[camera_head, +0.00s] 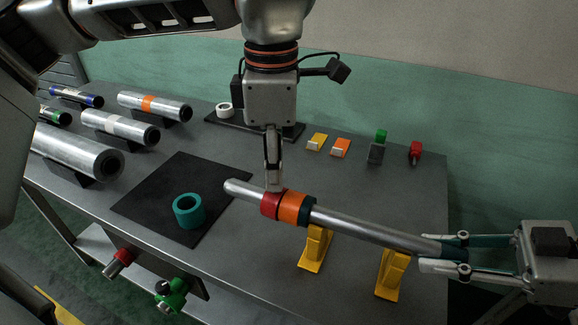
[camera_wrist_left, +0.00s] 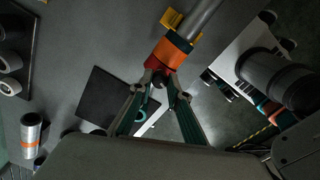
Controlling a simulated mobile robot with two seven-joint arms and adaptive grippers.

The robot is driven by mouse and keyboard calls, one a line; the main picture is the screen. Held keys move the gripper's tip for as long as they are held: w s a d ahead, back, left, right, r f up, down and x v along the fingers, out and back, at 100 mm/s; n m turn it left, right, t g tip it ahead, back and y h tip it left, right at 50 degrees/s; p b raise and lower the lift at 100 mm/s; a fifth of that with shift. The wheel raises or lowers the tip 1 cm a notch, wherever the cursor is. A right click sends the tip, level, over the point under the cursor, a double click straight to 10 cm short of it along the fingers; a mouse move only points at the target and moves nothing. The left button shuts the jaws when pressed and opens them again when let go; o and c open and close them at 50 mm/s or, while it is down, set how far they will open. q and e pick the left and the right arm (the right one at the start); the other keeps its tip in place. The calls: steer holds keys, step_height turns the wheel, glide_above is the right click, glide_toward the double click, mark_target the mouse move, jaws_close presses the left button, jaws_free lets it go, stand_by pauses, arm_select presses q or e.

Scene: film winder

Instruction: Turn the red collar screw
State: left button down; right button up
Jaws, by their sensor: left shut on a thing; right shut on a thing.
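A long silver shaft (camera_head: 360,231) lies across yellow supports (camera_head: 316,248). Near its left end it carries a red collar (camera_head: 270,204), an orange collar (camera_head: 294,208) and a teal ring (camera_head: 308,212). My left gripper (camera_head: 273,186) points down from above, its fingertips at the top of the red collar. It is shut at the collar's screw, which the fingertips hide. The wrist view shows the fingertips (camera_wrist_left: 165,80) against the red collar (camera_wrist_left: 156,63), beside the orange collar (camera_wrist_left: 172,52). My right gripper (camera_head: 443,257) is shut on the shaft's right end.
A loose teal ring (camera_head: 188,211) stands on a black mat (camera_head: 150,196). Silver rolls (camera_head: 118,127) lie on cradles at left. Yellow and orange blocks (camera_head: 340,147), a green-topped piece (camera_head: 379,144) and a red piece (camera_head: 415,152) stand at the back right.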

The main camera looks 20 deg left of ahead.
arm_select(q)
steer(key=m, duration=0.4)
steer(key=shift+m, duration=2.1)
steer(key=c, duration=1.9)
jaws_free()
step_height(320, 180, up, 12)
steer(key=shift+s, duration=0.2)
steer(key=shift+d, duration=0.1)
